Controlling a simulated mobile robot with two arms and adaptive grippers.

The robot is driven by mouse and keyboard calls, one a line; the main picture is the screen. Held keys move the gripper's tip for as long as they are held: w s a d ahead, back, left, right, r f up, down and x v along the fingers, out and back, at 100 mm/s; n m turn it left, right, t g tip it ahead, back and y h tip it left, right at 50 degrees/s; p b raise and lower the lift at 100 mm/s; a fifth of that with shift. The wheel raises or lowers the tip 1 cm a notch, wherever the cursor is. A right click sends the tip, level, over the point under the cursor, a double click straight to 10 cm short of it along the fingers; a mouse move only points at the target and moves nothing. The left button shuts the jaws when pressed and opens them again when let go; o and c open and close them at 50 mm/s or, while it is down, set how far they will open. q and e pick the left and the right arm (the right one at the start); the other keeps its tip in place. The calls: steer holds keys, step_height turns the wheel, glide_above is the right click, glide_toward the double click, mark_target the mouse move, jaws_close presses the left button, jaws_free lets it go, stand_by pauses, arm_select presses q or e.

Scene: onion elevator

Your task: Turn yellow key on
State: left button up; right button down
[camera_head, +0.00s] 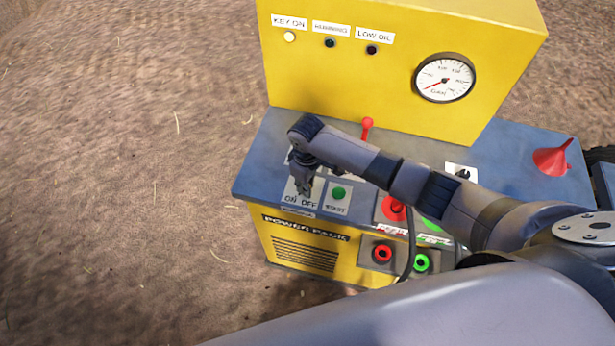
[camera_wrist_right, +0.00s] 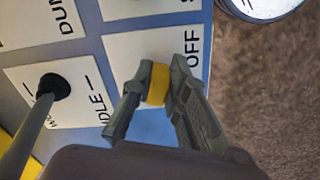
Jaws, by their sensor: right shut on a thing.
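The yellow key (camera_wrist_right: 158,84) is between the fingertips of my right gripper (camera_wrist_right: 158,90) in the right wrist view. The gripper is shut on it, over a white plate (camera_wrist_right: 140,48) where the word OFF shows. In the head view my right gripper (camera_head: 303,186) points down at the ON OFF plate (camera_head: 290,203), and the key is hidden behind it. The KEY ON lamp (camera_head: 289,37) on the yellow panel looks pale and bright. The RUNNING lamp (camera_head: 330,43) and LOW OIL lamp (camera_head: 372,50) look dark. My left gripper does not show.
A green START button (camera_head: 338,193) sits just right of the gripper. A red-tipped lever (camera_head: 367,128) stands behind my arm, and its black boot (camera_wrist_right: 53,87) shows in the wrist view. A red funnel (camera_head: 552,157) is at the right. Bare ground lies left of the machine.

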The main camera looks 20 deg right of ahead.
steer(key=shift+a+r+m+p, duration=0.1)
steer(key=shift+m+p, duration=0.6)
steer(key=shift+m, duration=0.3)
steer(key=c, duration=1.6)
jaws_free()
steer(key=shift+o, duration=0.2)
step_height(320, 180, up, 12)
steer(key=shift+s, duration=0.1)
